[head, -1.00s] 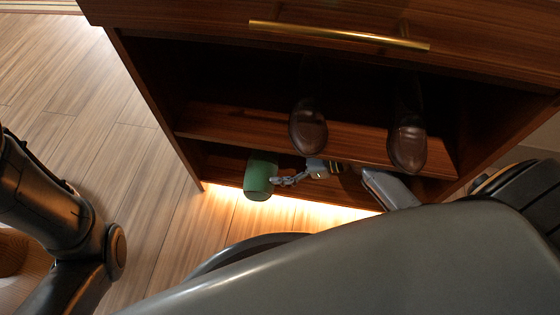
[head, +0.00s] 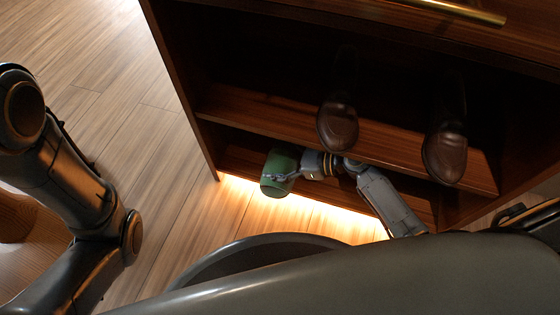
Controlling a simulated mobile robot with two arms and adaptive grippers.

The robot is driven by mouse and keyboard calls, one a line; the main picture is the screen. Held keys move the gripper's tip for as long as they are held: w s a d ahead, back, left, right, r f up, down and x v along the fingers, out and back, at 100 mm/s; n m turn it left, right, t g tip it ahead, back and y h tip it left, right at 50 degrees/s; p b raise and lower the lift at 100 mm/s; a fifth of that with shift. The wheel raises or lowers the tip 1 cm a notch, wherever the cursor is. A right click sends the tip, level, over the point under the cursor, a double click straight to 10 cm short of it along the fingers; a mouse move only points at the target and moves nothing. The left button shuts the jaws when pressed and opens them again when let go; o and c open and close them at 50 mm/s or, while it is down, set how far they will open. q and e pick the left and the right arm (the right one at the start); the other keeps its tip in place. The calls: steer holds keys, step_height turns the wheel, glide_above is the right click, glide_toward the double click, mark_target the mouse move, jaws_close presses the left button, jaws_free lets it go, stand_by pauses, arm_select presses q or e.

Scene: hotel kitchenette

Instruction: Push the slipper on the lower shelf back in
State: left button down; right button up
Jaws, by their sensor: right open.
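The green slipper (head: 281,160) lies at the left of the lower shelf (head: 240,158), its rounded end over the front edge. My right gripper (head: 275,177) is open and reaches in from the right. Its fingers overlap the front of the slipper in the head view; I cannot tell for sure whether they touch it. Part of the slipper is hidden behind the fingers, and its far end is in shadow. My left gripper is out of view; only my left arm shows at the left.
Two brown shoes (head: 338,128) (head: 445,155) stand on the upper shelf (head: 270,115), toes over its edge, just above my right arm. A drawer with a brass handle (head: 455,10) is above. The cabinet's left side panel (head: 180,85) stands left of the slipper. Wooden floor there is clear.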

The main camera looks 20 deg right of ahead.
steer(key=shift+c, duration=0.5)
steer(key=c, duration=1.3)
steer(key=shift+c, duration=0.2)
